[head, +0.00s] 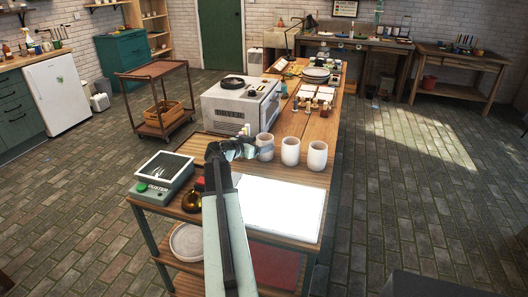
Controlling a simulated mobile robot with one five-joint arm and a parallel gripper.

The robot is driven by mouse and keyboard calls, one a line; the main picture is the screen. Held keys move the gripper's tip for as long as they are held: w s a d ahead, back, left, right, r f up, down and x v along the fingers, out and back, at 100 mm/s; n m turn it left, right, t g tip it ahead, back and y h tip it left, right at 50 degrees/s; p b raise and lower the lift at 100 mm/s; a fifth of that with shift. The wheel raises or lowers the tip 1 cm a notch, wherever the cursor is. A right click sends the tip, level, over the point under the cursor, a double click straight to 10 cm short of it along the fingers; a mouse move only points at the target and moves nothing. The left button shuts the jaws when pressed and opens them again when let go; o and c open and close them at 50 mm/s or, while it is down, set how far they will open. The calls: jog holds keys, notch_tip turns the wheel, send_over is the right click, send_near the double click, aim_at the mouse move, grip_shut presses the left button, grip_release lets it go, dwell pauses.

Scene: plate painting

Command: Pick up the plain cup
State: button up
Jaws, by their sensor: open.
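Three pale cups stand upright in a row on the wooden workbench (318,125): a left cup (265,156), a middle cup (290,152) and a right cup (317,157). The left one looks slightly greyer. All look unpatterned at this size, so I cannot tell which is the plain cup. Contact is too small to tell. The middle and right cups are clear of my gripper.
A white kiln-like box (238,108) stands behind the cups. Small bottles (318,105) stand beyond them. A bright white panel (285,205) lies in front. A green duster box (163,177) sits at the bench's left corner. The bench's right edge is close to the right cup.

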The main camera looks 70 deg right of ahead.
jog(key=b+x, duration=0.1)
jog(key=x, duration=0.5)
jog(key=shift+s+d, duration=0.1)
jog(key=shift+s, duration=0.05)
jog(key=shift+r, duration=0.1)
jog(key=c, duration=1.4)
notch_tip(320, 180, up, 16)
jog(key=p, duration=1.6)
jog(key=shift+c, duration=0.2)
